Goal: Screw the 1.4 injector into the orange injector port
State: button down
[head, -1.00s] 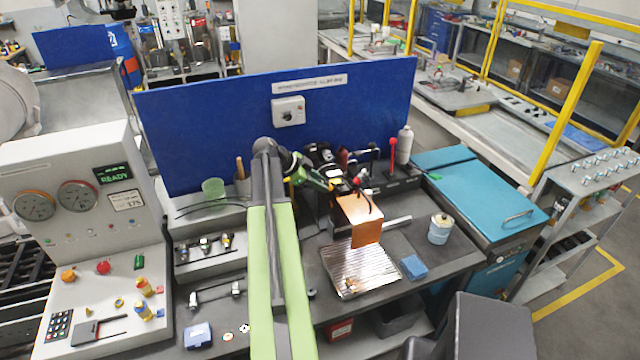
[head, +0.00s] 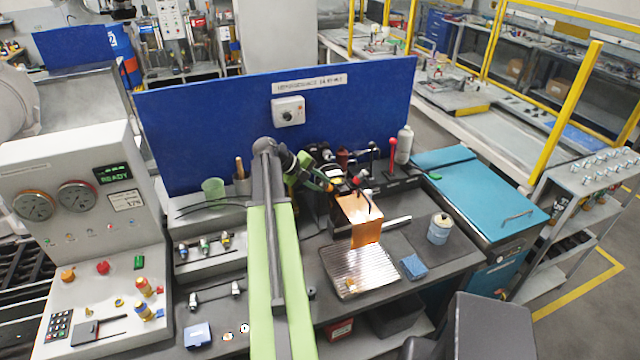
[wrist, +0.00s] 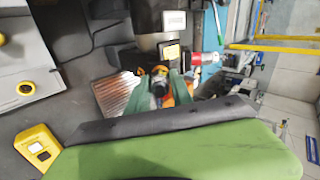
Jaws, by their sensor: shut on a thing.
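My gripper (head: 330,187) is at the back of the bench, just left of and behind the orange block (head: 366,232). In the wrist view its green fingers (wrist: 160,92) are shut on a small dark, round-ended part (wrist: 159,82), which I take to be the injector. Orange shows close behind and beside this part, but I cannot tell whether it touches or sits in a port. The port opening and any size marking are hidden. Several small parts with coloured bands (head: 204,245) stand in a rack left of my arm.
A ribbed metal tray (head: 345,282), a blue sponge (head: 413,267) and a white-and-blue can (head: 439,229) are on the bench in front and right. A blue panel (head: 220,120) closes off the back. A red-topped lever (head: 392,155) stands right of the gripper.

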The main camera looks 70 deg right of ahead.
jog(key=shift+m, duration=0.8)
jog(key=c, duration=1.1)
grip_release()
jog(key=shift+c, duration=0.9)
